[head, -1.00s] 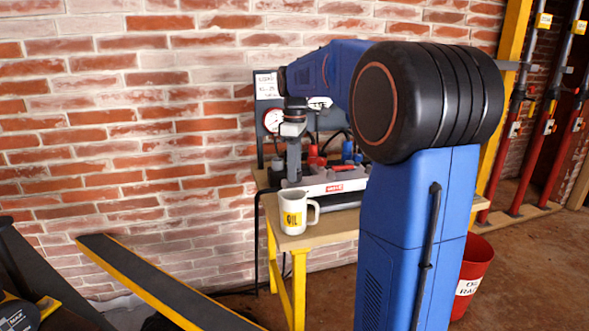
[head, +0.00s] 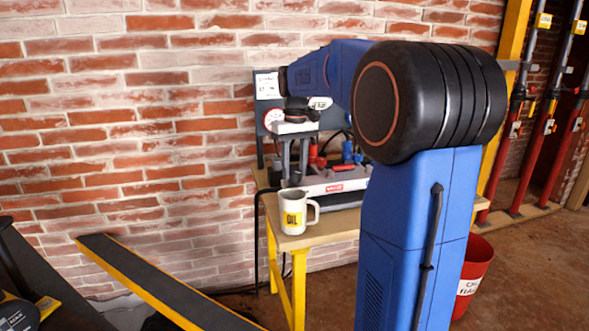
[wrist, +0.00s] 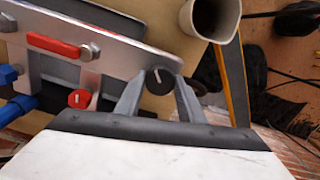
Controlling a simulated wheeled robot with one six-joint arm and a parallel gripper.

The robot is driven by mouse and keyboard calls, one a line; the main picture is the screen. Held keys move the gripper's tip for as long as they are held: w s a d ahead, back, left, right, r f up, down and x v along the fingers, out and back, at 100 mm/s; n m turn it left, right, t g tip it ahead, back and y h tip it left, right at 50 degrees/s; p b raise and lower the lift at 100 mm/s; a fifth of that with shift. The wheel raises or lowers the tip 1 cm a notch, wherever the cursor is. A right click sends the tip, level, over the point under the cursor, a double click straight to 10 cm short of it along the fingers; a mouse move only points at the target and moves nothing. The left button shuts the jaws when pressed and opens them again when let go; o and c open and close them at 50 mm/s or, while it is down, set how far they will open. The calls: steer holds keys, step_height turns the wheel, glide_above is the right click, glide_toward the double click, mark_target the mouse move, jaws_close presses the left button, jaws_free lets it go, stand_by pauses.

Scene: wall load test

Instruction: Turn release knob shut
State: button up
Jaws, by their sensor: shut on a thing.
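The release knob (wrist: 160,80) appears to be the round black knob with a white pointer line, at the end of a grey metal panel (wrist: 120,50) in the wrist view. My gripper (wrist: 160,92) has one finger on each side of this knob and is shut on it. The white line points nearly straight up in that view, tilted slightly left.
A white OIL mug (head: 293,211) stands close beside the unit on the bench (head: 300,240). A red lever (wrist: 55,45), a red knob (wrist: 79,98) and blue fittings (wrist: 12,98) are on the unit. A gauge (head: 278,117) stands behind, before the brick wall. A red bucket (head: 472,272) stands right.

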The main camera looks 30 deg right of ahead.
mark_target(295, 172)
steer(key=m, duration=0.4)
steer(key=shift+m, duration=1.8)
steer(key=o, duration=1)
steer(key=shift+o, duration=0.2)
step_height(295, 172, up, 17)
steer(key=shift+r, duration=0.2)
steer(key=shift+s+d, duration=0.1)
